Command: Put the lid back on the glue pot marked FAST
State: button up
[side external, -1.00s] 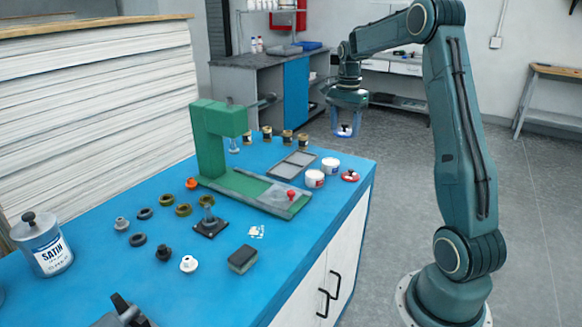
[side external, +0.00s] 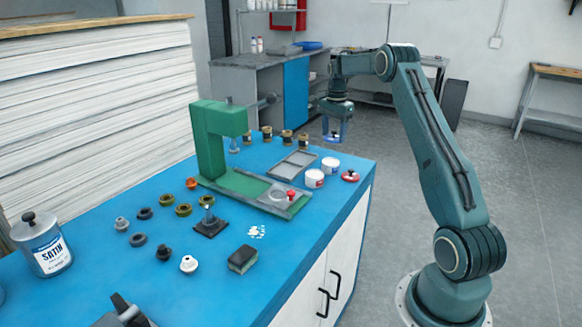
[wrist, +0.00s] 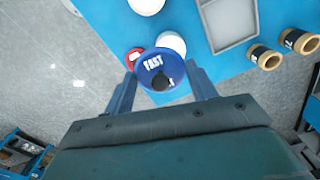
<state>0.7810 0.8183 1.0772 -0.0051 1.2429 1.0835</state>
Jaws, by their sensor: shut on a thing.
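My gripper (side external: 335,128) is shut on a blue lid (wrist: 152,64) marked FAST, with a dark knob. It holds the lid in the air beyond the bench's far right corner, above the pots' height. Two white glue pots stand near that corner: a nearer one (side external: 315,179) and a farther one (side external: 330,166). Their tops look white and uncovered; I cannot read their markings. In the wrist view the lid partly covers one white pot (wrist: 172,42); the other (wrist: 147,5) is at the top edge. A red lid (side external: 350,176) lies on the bench beside the pots.
A grey tray (side external: 292,164) lies left of the pots. Several gold-rimmed jars (side external: 287,137) stand along the back edge. A green press (side external: 222,150) stands farther left. The blue bench (side external: 320,220) is clear in front of the pots.

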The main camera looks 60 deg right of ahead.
aim_at(332, 136)
jog(key=shift+w+d+f, duration=0.35)
jog(key=shift+d+f, duration=0.15)
jog(key=shift+f, duration=0.1)
jog(key=shift+w+d+f, duration=0.3)
jog(key=shift+d+f, duration=0.2)
jog(key=shift+f, duration=0.1)
jog(key=shift+f, duration=0.2)
jog(key=shift+f, duration=3)
jog(key=shift+f, duration=0.2)
jog(key=o, duration=1.4)
jog(key=shift+o, duration=0.2)
jog(key=shift+r, duration=0.1)
jog(key=shift+r, duration=3.4)
